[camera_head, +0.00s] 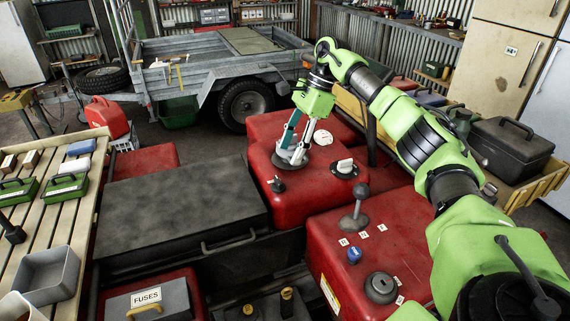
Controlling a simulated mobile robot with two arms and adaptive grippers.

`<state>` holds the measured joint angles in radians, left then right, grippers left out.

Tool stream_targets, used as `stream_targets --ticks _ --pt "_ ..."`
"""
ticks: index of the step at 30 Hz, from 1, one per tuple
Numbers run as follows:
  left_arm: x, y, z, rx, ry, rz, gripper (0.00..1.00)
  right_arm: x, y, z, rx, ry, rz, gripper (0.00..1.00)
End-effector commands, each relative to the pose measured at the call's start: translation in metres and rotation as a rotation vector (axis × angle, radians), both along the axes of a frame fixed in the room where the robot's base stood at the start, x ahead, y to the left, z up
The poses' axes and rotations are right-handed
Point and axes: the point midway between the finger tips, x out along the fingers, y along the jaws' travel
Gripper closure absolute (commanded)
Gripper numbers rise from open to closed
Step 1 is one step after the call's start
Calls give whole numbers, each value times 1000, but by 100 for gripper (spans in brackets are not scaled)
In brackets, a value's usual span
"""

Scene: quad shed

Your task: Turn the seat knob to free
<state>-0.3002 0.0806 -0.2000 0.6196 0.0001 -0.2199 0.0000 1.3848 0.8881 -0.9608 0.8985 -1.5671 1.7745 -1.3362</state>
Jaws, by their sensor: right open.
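My right gripper (292,153) reaches down from the upper right, open, with its fingertips low over a round, dark-rimmed fitting on the red quad body (307,193). The fingers partly hide this fitting, and I cannot tell whether they touch it. To its right is a white knob (345,166) on a black disc. A small black knob (277,184) stands at lower left of the fitting. A blue knob (354,255) sits on the front red panel. No readable label shows which one is the seat knob. The black seat (185,201) lies to the left.
A grey-knobbed lever (357,212) and a round dark switch (381,287) stand on the right red panel. A slatted bench (62,227) with green boxes is at left. A trailer (222,68) stands behind. A FUSES box (149,302) is at the front.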

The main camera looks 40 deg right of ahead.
Motion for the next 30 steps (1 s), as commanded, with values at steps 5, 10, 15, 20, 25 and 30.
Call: stream_targets --ticks 5,10,15,20,25,30 --pt "1 -1 0 0 -1 0 60 -1 -8 20 0 -1 0 54" --pt "0 -1 0 -1 -1 0 60 -2 -10 25 0 0 0 54" --pt "1 -1 0 -1 -1 0 60 -2 -10 25 0 1 0 54" --pt "1 -1 0 -1 -1 0 60 -2 -10 25 0 0 0 54" --pt "1 -1 0 -1 -1 0 60 -1 -8 24 2 -2 1 54" --pt "1 -1 0 -1 -1 0 60 21 33 7 64 -57 8 54"
